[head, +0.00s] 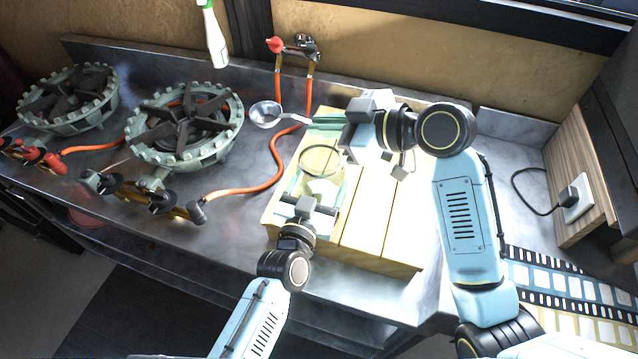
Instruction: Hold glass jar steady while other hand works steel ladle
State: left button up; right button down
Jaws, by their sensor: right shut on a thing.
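The glass jar (322,160) is clear with a dark round rim and stands on the pale wooden boards. Something pale shows low in it. My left gripper (312,188) is at the jar's near side, its jaws spread wide toward either side of the jar; contact is unclear. The steel ladle (266,114) has its round bowl out to the left, above the counter beyond the jar. My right gripper (328,121) is shut on the ladle's handle, and its fingers hide the handle's end.
Two green gas burners (183,128) stand at the left, with orange hoses (262,184) crossing the counter (228,215) toward red-handled taps. A socket with a black cord (575,203) is at the right.

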notch_tip(320, 180, down, 3)
jog(key=shift+r, duration=0.1)
dwell(0.3)
jog(key=c, duration=1.5)
grip_release()
jog(key=v, duration=1.2)
